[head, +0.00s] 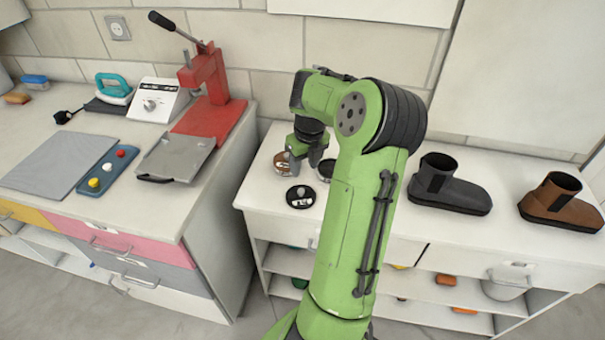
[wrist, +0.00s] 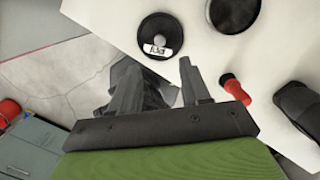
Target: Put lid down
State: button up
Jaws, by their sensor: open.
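A round black lid (head: 300,196) with a small knob and a white label lies on the white counter near its front left. It also shows in the wrist view (wrist: 157,24), just beyond the fingertips. A dark round container (head: 326,170) stands behind it, partly hidden by my arm; a dark round opening (wrist: 234,8) shows beside the lid in the wrist view. My gripper (head: 309,158) is open and empty, pointing down above the counter. In the wrist view its fingers (wrist: 157,75) are apart from the lid.
A dark boot (head: 448,186) and a brown boot (head: 562,203) stand on the counter's right. The left bench holds a red press (head: 207,85), a grey plate (head: 176,158) and a blue tray (head: 103,170). A gap separates bench and counter.

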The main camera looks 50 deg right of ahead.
jog(key=w+a+r+n+h, duration=0.1)
jog(key=a+r+n, duration=0.4)
jog(key=a+n, duration=0.4)
jog(key=w+a+r+n+h, duration=0.1)
jog(key=a+r+n, duration=0.4)
jog(key=a+n, duration=0.4)
jog(key=s+a+r+n+t+y, duration=0.1)
jog(key=s+a+n+t, duration=0.1)
jog(key=s+a+n, duration=0.4)
jog(key=s+a+r+n+t+y, duration=0.1)
jog(key=s+a+n+t, duration=0.1)
jog(key=s+a+n, duration=0.4)
jog(key=a+n, duration=0.4)
jog(key=n, duration=0.6)
jog(key=shift+s+y, duration=0.35)
jog(key=shift+y, duration=0.05)
